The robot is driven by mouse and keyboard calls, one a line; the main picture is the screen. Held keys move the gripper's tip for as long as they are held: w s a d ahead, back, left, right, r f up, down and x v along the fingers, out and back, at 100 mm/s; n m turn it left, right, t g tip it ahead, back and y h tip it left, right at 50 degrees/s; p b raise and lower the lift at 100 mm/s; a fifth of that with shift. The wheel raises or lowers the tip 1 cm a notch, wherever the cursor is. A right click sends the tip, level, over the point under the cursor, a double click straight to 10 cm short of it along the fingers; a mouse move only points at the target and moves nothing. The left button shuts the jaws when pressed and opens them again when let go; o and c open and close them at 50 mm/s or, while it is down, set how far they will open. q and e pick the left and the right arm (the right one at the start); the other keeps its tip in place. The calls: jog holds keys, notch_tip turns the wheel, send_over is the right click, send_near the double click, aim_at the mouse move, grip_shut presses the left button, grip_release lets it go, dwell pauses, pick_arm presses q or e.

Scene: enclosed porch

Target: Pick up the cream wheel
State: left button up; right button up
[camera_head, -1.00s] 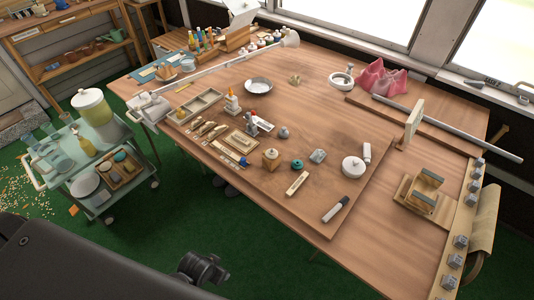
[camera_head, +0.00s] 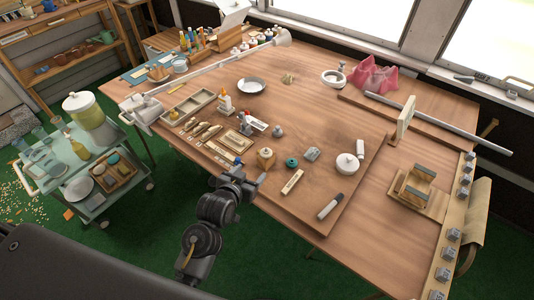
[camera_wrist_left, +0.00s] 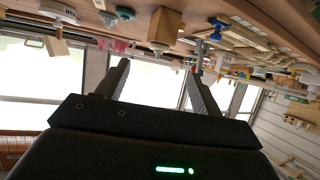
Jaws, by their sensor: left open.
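A round cream-white piece with a small knob (camera_head: 347,164), which looks like the cream wheel, lies on the right part of the wooden work board. A pale round piece (camera_wrist_left: 60,11) at the top left of the left wrist view seems to be the same one. My left gripper (camera_head: 259,180) is at the board's front edge, left of the wheel and well apart from it. In the left wrist view its two fingers (camera_wrist_left: 161,62) are apart with nothing between them. My right gripper is not in view.
A wooden jar (camera_head: 266,158), a teal round piece (camera_head: 292,162), a grey block (camera_head: 312,154) and a pale wooden bar (camera_head: 292,182) lie between gripper and wheel. A white cylinder (camera_head: 360,147) stands beside the wheel; a marker (camera_head: 330,207) lies in front.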

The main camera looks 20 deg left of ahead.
pick_arm(q)
jog(key=w, duration=0.1)
jog(key=p, duration=0.1)
send_near(265, 154)
jog(key=shift+x, duration=1.75)
jog(key=p+x, duration=0.1)
jog(key=x, duration=0.3)
jog(key=shift+w+f, duration=0.1)
jog(key=shift+w, duration=0.2)
jog(key=shift+s, duration=0.1)
jog(key=shift+c, duration=0.8)
jog(key=c, duration=0.9)
